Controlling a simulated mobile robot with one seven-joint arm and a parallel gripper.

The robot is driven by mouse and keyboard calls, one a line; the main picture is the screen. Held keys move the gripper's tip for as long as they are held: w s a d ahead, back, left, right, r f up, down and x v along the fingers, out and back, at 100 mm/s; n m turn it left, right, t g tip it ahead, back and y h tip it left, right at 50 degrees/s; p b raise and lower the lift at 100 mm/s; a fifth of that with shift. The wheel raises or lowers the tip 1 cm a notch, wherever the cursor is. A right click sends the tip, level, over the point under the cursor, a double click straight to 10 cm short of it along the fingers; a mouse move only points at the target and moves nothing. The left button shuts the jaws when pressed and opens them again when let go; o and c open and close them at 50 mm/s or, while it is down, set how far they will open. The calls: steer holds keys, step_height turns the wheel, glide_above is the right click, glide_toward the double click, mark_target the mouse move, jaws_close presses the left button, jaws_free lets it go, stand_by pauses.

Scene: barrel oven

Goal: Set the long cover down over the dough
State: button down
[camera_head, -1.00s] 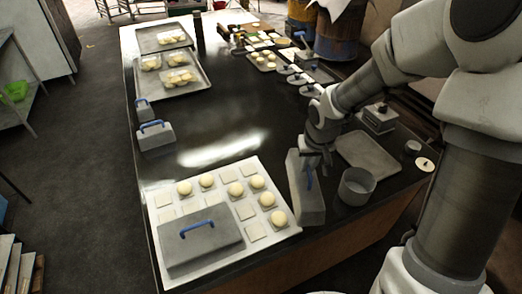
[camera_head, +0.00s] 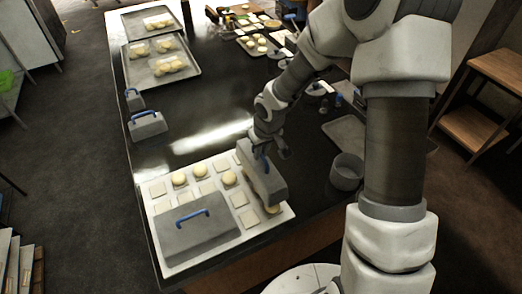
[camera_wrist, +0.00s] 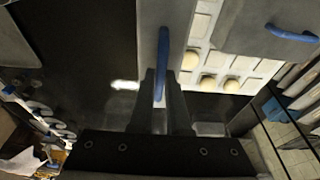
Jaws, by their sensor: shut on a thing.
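My gripper (camera_head: 266,150) is shut on the blue handle of the long grey cover (camera_head: 262,178). The cover hangs over the right side of the white tray (camera_head: 245,232) and hides part of the right-hand dough. In the wrist view the blue handle (camera_wrist: 160,65) sits between my fingers. Uncovered dough balls (camera_head: 179,178) sit on pale squares at the back of the tray, and some show in the wrist view (camera_wrist: 208,82). Whether the cover's lower edge touches the tray cannot be told.
A wide grey cover (camera_head: 195,228) with a blue handle sits on the tray's front left. Small grey covers (camera_head: 147,125) stand on the left of the dark table. A grey pot (camera_head: 347,171) stands to the right. Trays of dough (camera_head: 161,62) lie at the back.

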mark_target(261, 170)
steer(key=shift+s+d+f+b+x, duration=0.15)
steer(key=shift+s+b+x, duration=0.2)
steer(key=shift+b+x, duration=1)
steer(key=shift+s+d+b+x, duration=0.1)
steer(key=shift+s+b+x, duration=0.2)
steer(key=shift+b+x, duration=1.05)
steer(key=shift+s+d+f+b+x, duration=0.15)
steer(key=shift+s+b+x, duration=0.2)
steer(key=shift+b+x, duration=1)
steer(key=shift+w+f, duration=0.15)
steer(key=shift+f, duration=0.55)
steer(key=c, duration=0.8)
jaws_free()
steer(key=p+v, duration=0.2)
steer(key=v, duration=1.5)
steer(key=shift+r+p, duration=0.2)
steer(key=shift+p, duration=0.1)
steer(key=shift+d, duration=0.1)
